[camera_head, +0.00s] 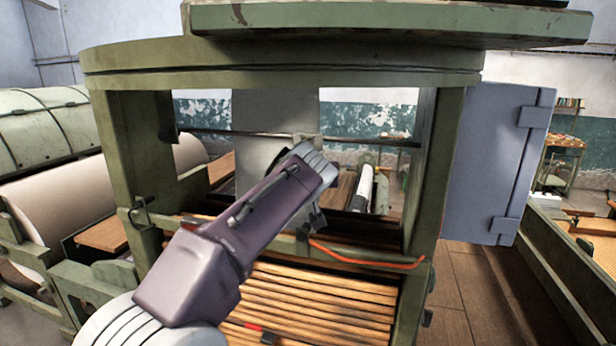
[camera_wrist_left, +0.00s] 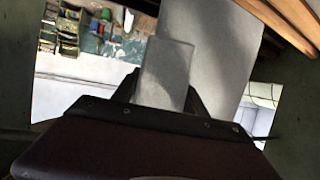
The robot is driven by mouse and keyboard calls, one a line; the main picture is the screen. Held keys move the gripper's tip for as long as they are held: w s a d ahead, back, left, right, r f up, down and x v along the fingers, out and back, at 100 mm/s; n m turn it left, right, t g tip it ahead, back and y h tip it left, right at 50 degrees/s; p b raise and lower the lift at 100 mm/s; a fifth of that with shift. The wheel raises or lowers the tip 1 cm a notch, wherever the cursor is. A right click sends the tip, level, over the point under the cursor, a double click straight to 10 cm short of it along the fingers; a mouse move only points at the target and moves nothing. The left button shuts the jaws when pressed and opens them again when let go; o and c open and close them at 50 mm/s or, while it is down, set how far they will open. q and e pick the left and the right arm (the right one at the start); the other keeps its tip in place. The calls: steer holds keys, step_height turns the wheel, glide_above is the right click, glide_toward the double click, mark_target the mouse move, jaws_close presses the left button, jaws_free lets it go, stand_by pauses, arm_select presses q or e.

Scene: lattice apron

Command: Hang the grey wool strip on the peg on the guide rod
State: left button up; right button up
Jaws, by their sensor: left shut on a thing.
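My left arm reaches up through the front opening of the green frame in the head view. In the left wrist view my left gripper (camera_wrist_left: 166,92) is shut on the grey wool strip (camera_wrist_left: 166,68), a pale flat piece standing out past the fingers. In the head view my own wrist hides most of the gripper and strip. The dark guide rod (camera_head: 375,141) crosses the opening from post to post, behind my wrist. I cannot make out the peg clearly; my wrist covers the middle of the rod. My right gripper is in neither view.
A tall grey panel (camera_head: 262,115) stands behind the rod and fills much of the wrist view. Green posts (camera_head: 437,165) bound the opening. Wooden slats (camera_head: 310,300) lie below, with an orange cord (camera_head: 365,262) above them. A grey cabinet door (camera_head: 490,160) stands at right.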

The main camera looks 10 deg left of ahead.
arm_select(q)
steer(key=o, duration=1.4)
